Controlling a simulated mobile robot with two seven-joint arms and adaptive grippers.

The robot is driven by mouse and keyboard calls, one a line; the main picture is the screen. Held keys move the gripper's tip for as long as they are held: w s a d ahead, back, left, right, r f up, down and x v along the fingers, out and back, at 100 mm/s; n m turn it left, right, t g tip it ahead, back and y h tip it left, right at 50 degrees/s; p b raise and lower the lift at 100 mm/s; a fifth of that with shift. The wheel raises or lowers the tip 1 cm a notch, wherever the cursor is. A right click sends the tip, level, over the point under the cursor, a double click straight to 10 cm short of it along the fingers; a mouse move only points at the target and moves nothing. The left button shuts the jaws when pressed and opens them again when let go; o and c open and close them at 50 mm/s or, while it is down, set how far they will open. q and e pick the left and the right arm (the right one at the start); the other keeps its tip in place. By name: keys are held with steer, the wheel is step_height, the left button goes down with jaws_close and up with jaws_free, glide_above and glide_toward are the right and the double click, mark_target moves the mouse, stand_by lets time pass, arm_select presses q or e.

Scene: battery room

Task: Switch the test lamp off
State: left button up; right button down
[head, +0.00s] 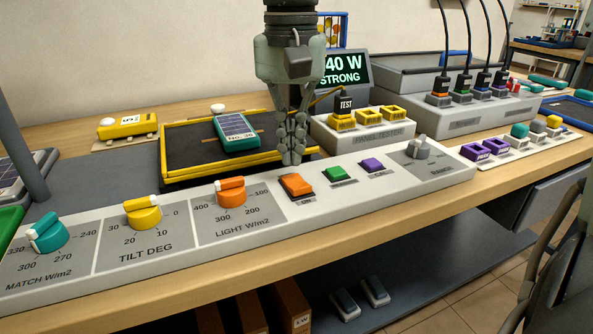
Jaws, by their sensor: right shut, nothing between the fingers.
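My right gripper (291,160) points straight down over the long grey control panel (271,231). Its fingers are closed together and empty. The tips are just above and behind the orange rocker switch (296,187); I cannot tell whether they touch it. The switch sits on a dark base, and the small label in front of it is too small to read surely. A green button (335,174) and a purple button (372,165) are to its right. I cannot pick out the test lamp itself. My left gripper is not in view.
Teal (48,233), yellow (142,211) and orange (231,193) dials line the panel's left, with a grey range knob (421,148) at right. Behind are a yellow-framed tray (172,184) with a solar panel (236,133), the panel tester (375,138) and a partly hidden display (343,68) ending "40 W STRONG".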

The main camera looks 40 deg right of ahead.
mark_target(293, 177)
step_height(293, 177, up, 2)
steer(key=shift+r+p, duration=0.25)
steer(key=shift+p, duration=0.5)
steer(key=shift+r+p, duration=0.55)
steer(key=shift+r, duration=0.5)
